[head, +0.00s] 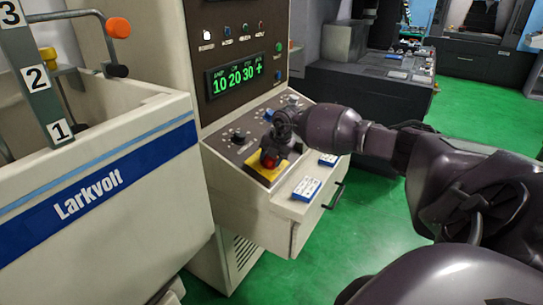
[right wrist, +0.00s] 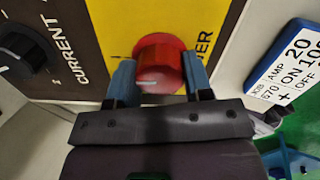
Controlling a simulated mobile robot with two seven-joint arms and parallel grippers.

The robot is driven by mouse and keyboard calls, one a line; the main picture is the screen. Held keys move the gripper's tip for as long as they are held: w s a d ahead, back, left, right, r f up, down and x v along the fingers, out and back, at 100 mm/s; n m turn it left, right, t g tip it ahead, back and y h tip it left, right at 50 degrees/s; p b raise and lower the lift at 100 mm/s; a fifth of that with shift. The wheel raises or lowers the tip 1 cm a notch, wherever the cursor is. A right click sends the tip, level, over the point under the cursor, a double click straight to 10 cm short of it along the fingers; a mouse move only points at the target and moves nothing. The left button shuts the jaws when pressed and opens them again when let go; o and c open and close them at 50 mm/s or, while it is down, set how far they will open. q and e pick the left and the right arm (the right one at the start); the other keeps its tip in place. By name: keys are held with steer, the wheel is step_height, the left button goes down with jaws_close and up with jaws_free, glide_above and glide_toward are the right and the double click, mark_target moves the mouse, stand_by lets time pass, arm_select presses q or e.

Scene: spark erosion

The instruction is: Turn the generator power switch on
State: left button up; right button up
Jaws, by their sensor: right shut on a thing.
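In the head view the red knob (head: 268,161) and yellow plate (head: 255,173) are on the sloped control panel of the generator cabinet. My right gripper (right wrist: 158,80) is shut on the red knob, with one blue-padded finger on each side of it. In the head view my right gripper (head: 272,150) covers part of the knob and plate. My left gripper is not in view.
A black CURRENT knob (right wrist: 26,50) is left of the plate. Label cards (head: 306,188) lie on the ledge at right, above a drawer handle (head: 334,195). A green-lit display (head: 235,76) is above. The Larkvolt tank (head: 95,185) stands left. Green floor (head: 330,240) is open.

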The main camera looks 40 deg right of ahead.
steer(key=shift+m, duration=0.5)
steer(key=o, duration=0.9)
steer(key=shift+r, duration=0.15)
steer(key=b+v, duration=0.1)
steer(key=v, duration=0.9)
steer(key=shift+r, duration=0.3)
